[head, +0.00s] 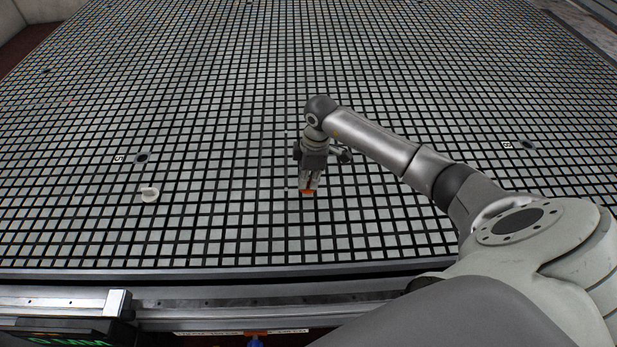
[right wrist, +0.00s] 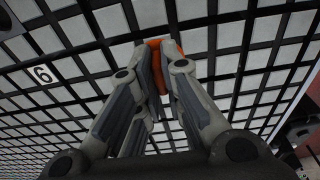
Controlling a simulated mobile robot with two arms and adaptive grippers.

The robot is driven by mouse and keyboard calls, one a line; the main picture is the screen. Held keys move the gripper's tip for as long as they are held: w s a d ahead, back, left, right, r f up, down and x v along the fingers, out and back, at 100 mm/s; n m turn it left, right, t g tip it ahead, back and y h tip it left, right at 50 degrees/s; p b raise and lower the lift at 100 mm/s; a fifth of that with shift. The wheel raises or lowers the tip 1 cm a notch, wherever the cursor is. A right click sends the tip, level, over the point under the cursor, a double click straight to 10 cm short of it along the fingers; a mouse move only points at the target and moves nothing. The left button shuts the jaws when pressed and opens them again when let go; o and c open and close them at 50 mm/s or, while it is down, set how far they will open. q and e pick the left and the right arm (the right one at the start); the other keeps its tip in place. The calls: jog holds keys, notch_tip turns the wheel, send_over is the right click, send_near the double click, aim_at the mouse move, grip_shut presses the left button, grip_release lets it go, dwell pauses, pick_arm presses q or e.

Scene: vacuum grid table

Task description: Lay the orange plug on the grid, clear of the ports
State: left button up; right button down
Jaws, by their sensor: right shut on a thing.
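The orange plug (head: 308,192) is between the fingertips of my right gripper (head: 310,183), over the near middle of the grid table (head: 230,215). In the right wrist view the fingers (right wrist: 165,50) are closed on both sides of the orange plug (right wrist: 154,66), hiding much of it. Whether the plug touches the grid or hangs just above it, I cannot tell. One dark port (head: 142,158) lies to the left by a label, and another port (head: 528,145) lies to the right; both are well away from the plug. My left gripper is not in view.
A small white round piece (head: 150,194) sits on the grid at the left. The grid around my right gripper looks bare. A metal rail (head: 220,303) runs along the table's front edge. A label marked 6 (right wrist: 42,73) shows in the right wrist view.

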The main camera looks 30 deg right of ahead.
jog(key=shift+f+b, duration=0.4)
jog(key=shift+f, duration=0.25)
jog(key=c, duration=1.5)
grip_release()
notch_tip(320, 180, up, 12)
jog(key=d, duration=0.1)
jog(key=shift+s, duration=0.35)
jog(key=shift+s+d+f, duration=0.1)
jog(key=shift+f, duration=0.05)
